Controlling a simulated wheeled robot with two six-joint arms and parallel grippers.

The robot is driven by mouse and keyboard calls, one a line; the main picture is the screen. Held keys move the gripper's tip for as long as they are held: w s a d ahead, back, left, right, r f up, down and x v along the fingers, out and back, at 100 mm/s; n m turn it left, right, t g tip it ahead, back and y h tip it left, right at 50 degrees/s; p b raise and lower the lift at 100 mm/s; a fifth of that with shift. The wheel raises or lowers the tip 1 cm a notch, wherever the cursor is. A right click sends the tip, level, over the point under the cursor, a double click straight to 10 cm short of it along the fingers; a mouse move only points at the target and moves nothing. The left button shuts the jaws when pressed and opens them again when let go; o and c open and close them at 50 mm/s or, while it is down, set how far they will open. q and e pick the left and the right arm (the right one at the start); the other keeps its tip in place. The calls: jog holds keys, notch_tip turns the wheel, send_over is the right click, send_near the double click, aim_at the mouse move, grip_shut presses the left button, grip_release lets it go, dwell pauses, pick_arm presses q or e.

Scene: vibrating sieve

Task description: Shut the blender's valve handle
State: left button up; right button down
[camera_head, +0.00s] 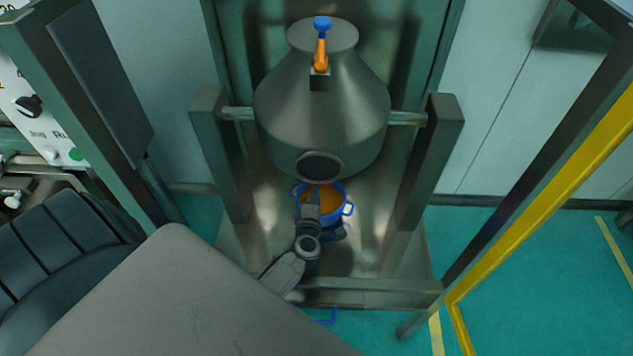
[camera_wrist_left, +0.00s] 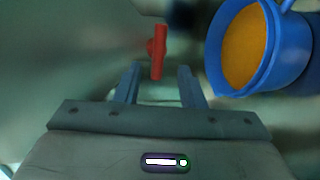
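The blender (camera_head: 322,110) is a grey metal double-cone vessel hung between two posts. The red valve handle (camera_wrist_left: 158,52) shows in the left wrist view, standing nearly upright in the picture, ahead of the gap between my fingers. In the head view the valve handle is hidden under the vessel. My left gripper (camera_head: 313,200) reaches in low under the blender's round outlet (camera_head: 319,166), over the blue bucket. In the left wrist view my left gripper (camera_wrist_left: 158,76) is open, with its two fingers apart and no grip on the handle visible. My right gripper is not in view.
A blue bucket (camera_head: 348,209) with orange contents stands under the outlet; it also shows at the right of the left wrist view (camera_wrist_left: 292,55). An orange lever with a blue knob (camera_head: 322,24) tops the blender. Metal posts (camera_head: 436,150) flank it. A yellow-striped frame stands right.

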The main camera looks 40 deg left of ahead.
pick_arm(q)
jog(key=v, duration=0.6)
jog(key=shift+s+d, duration=0.2)
jog(key=shift+s, duration=0.2)
